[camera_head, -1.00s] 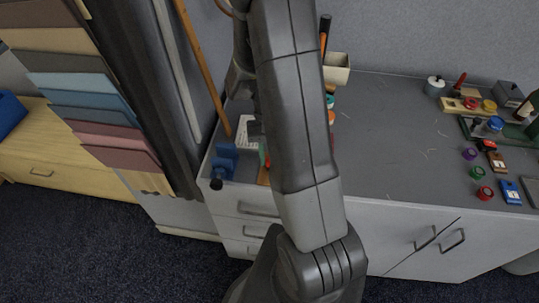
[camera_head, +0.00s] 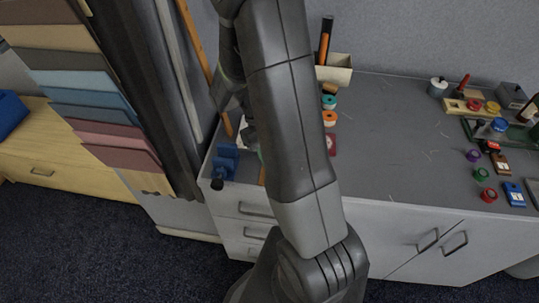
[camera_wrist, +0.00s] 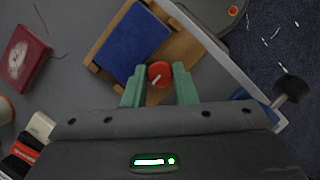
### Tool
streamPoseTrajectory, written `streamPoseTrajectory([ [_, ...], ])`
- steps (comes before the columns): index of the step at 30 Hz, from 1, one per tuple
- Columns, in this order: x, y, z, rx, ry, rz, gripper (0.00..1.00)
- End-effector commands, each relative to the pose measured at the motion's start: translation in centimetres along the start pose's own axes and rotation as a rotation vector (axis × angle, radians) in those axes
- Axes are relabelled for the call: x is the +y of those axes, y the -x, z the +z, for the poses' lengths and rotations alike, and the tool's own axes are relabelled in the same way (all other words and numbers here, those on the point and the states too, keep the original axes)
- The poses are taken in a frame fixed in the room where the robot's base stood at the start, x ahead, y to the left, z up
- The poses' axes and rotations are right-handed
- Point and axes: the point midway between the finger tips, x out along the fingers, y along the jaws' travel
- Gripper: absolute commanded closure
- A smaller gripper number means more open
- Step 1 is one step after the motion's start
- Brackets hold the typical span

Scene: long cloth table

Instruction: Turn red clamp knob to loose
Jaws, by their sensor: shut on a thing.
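The red clamp knob (camera_wrist: 160,70) is round with a short white mark that slants toward the lower left in the wrist view. It sits at the edge of a wooden board (camera_wrist: 182,52) that carries a blue block (camera_wrist: 133,43). My gripper (camera_wrist: 160,84) has its two green fingers on either side of the knob and is shut on it. In the head view my arm hides the knob and the fingers.
A blue vise (camera_head: 224,162) stands at the table's left front corner, close to my gripper. A dark red block (camera_wrist: 23,56) lies left in the wrist view. An orange spool (camera_head: 329,118) and a pale holder (camera_head: 336,70) stand behind. The grey tabletop (camera_head: 390,135) has free room mid-table.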

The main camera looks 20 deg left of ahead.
Motion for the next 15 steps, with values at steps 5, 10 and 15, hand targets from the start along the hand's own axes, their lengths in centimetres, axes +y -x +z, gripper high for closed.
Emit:
streamPoseTrajectory([
  [5,0.01,0.06,-0.03,0.002,0.004,0.002,0.98],
  [10,0.01,0.05,-0.03,0.001,0.003,0.002,0.98],
  [15,0.00,0.04,-0.02,0.001,0.003,0.001,0.54],
])
